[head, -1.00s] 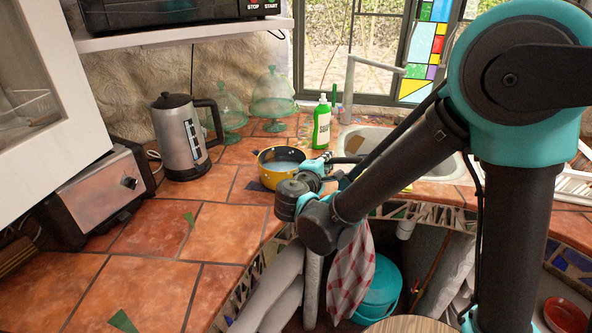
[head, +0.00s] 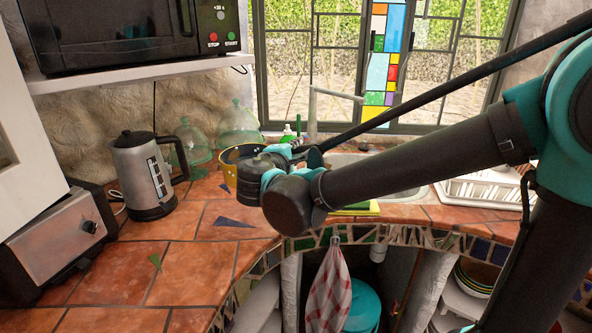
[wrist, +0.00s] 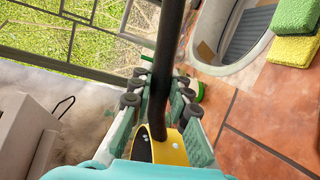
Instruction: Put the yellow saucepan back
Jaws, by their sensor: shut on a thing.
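The yellow saucepan (head: 229,168) is in the head view, just behind and left of my gripper, above or on the tiled counter; I cannot tell if it touches. My arm hides its right part. In the wrist view its yellow side (wrist: 172,148) shows at the lower middle, with its long dark handle (wrist: 160,92) running up between the fingers. My gripper (wrist: 158,98) is shut on that handle. In the head view my gripper (head: 300,150) is mostly hidden by my wrist.
A steel kettle (head: 143,178) stands left, with green glass domes (head: 237,128) behind. A green bottle (head: 287,148) is close behind my gripper. The sink (head: 395,190), sponges (wrist: 296,32) and dish rack (head: 490,188) lie right. A microwave (head: 130,35) sits on a shelf.

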